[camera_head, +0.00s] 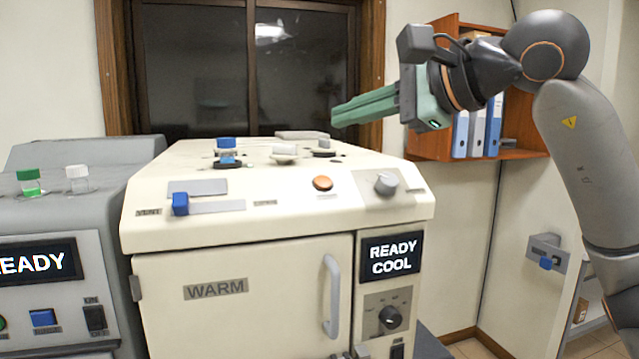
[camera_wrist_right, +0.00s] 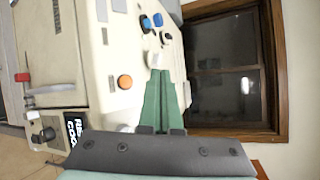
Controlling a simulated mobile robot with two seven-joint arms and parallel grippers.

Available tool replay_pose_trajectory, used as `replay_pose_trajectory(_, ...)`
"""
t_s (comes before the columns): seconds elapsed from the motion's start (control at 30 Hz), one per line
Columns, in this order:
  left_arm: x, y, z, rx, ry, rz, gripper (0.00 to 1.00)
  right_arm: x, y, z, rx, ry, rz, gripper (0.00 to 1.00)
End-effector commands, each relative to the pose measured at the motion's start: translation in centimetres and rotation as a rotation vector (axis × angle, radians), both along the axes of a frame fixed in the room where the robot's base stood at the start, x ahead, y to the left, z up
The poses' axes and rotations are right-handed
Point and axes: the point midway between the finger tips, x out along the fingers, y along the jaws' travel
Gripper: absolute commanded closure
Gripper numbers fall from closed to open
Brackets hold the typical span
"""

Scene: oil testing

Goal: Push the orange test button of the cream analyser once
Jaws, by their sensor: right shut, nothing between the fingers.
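The cream analyser (camera_head: 285,249) stands in the middle of the head view. Its round orange test button (camera_head: 322,183) is on the sloped top panel, left of a grey knob (camera_head: 386,183). The button also shows in the right wrist view (camera_wrist_right: 125,82), to the left of my fingers. My right gripper (camera_head: 334,117) is shut and empty, with green fingers pointing left. It is above the analyser's right rear part, above and behind the button in the picture, apart from it. The analyser's display reads READY COOL. My left gripper is not in view.
A blue slider handle (camera_head: 180,204) and a blue-capped vial (camera_head: 227,152) are on the analyser's top. A grey machine (camera_head: 52,252) with green-capped and white-capped vials stands at left. A window (camera_head: 245,70) is behind; an orange shelf with binders (camera_head: 478,135) is at right.

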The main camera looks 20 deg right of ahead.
Motion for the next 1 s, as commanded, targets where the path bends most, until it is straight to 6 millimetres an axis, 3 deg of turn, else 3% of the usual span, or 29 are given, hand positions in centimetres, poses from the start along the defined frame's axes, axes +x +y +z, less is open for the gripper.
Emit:
replay_pose_trajectory(0.37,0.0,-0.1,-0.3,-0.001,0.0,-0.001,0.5,0.3,0.1,-0.6,0.002,0.002,0.002,1.0)
replay_pose_trajectory(0.8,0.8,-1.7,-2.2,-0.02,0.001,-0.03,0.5,3.5,0.2,-5.5,0.002,0.003,0.003,1.0)
replay_pose_trajectory(1.0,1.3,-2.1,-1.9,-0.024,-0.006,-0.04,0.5,4.6,0.2,-6.8,0.003,0.003,0.003,1.0)
